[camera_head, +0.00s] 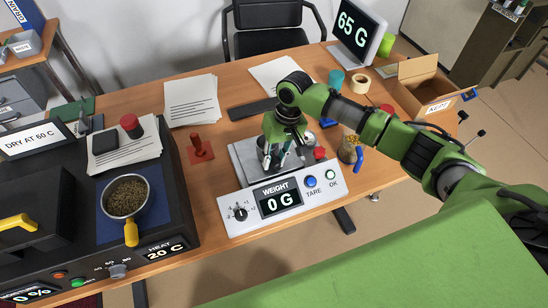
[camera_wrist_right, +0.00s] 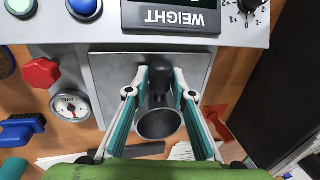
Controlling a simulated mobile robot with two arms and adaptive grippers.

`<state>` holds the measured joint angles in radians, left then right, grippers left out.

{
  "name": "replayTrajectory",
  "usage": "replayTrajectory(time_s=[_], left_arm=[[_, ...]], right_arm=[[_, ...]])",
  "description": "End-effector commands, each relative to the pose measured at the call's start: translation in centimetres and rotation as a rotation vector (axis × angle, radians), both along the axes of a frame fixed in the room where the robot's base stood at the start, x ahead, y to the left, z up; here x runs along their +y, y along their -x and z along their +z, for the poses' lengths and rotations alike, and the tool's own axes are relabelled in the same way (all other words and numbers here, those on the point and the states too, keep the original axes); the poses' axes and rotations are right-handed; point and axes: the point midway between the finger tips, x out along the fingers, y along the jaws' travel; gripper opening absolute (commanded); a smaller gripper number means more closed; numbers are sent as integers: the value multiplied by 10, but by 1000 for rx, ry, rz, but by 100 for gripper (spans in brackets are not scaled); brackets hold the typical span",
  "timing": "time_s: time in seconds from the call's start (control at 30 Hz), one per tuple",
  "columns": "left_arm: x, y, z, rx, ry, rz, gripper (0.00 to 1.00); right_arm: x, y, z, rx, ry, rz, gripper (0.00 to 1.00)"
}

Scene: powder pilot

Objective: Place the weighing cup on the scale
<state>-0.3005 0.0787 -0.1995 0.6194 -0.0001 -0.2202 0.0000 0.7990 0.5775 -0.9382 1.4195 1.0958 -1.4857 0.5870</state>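The scale (camera_head: 234,211) stands at the table's front edge, its display reading 0 G. Its square metal plate (camera_head: 243,152) also shows in the wrist view (camera_wrist_right: 104,78). My right gripper (camera_head: 280,158) points down over the plate. In the wrist view its fingers (camera_wrist_right: 162,76) are closed around the dark handle of a small grey weighing cup (camera_wrist_right: 158,123), whose round mouth faces the camera. The cup is over the plate; I cannot tell whether it touches it. In the head view the gripper mostly hides the cup. My left gripper is not in view.
A pan of grains with a yellow handle (camera_head: 131,233) sits on the black heater (camera_head: 175,205) at left. A red stamp-like object (camera_head: 201,148) stands left of the scale. A jar (camera_head: 347,150) and blue scoop (camera_head: 359,160) are to its right. Papers (camera_head: 192,101) lie behind.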

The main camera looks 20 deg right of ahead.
Motion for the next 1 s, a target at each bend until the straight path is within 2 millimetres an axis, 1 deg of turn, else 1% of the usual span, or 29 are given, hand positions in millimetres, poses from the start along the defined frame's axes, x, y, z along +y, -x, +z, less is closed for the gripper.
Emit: replayTrajectory(time_s=[0.33,0.47,0.57,0.8,0.9,1.0], left_arm=[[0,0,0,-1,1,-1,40],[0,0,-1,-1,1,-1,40],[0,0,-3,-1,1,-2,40],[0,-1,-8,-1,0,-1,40],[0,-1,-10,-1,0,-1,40],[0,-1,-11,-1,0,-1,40]], right_arm=[[0,0,1,-1,0,0,33],[-1,-1,8,-3,-1,-1,33],[-4,-2,24,-5,-2,-2,33],[-15,-2,74,-6,-1,-2,33],[-18,-1,93,-4,-1,0,33],[-21,-2,107,-3,-1,-1,33]])
